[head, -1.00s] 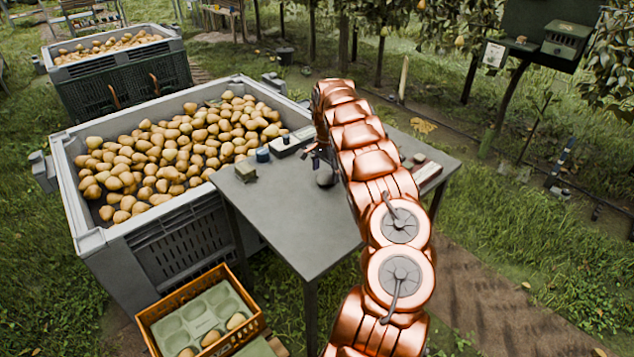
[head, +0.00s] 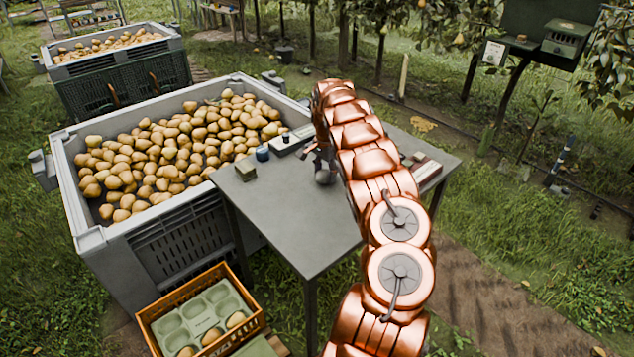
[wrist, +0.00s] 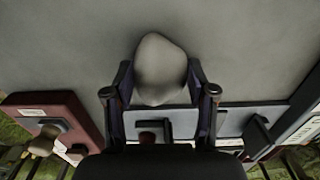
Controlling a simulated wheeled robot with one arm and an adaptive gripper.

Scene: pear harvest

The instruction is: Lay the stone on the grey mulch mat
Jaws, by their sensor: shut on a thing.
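The stone is a smooth, pale grey, egg-shaped lump (wrist: 160,62). It sits between the two dark fingers of my gripper (wrist: 159,80) in the wrist view, with a finger against each side. In the head view the stone (head: 323,177) shows below my gripper (head: 320,162), over the far part of the grey table (head: 290,215). My copper arm partly covers the gripper there. I cannot tell the exact gap between stone and tabletop. I cannot make out the grey mulch mat in either view.
A large bin of pears (head: 100,240) stands left of the table. A small green box (head: 245,170), a blue jar (head: 262,154) and a grey scale (head: 290,141) lie along its far edge. A red-brown box (head: 428,170) lies right of my arm. An orange crate (head: 150,315) stands below.

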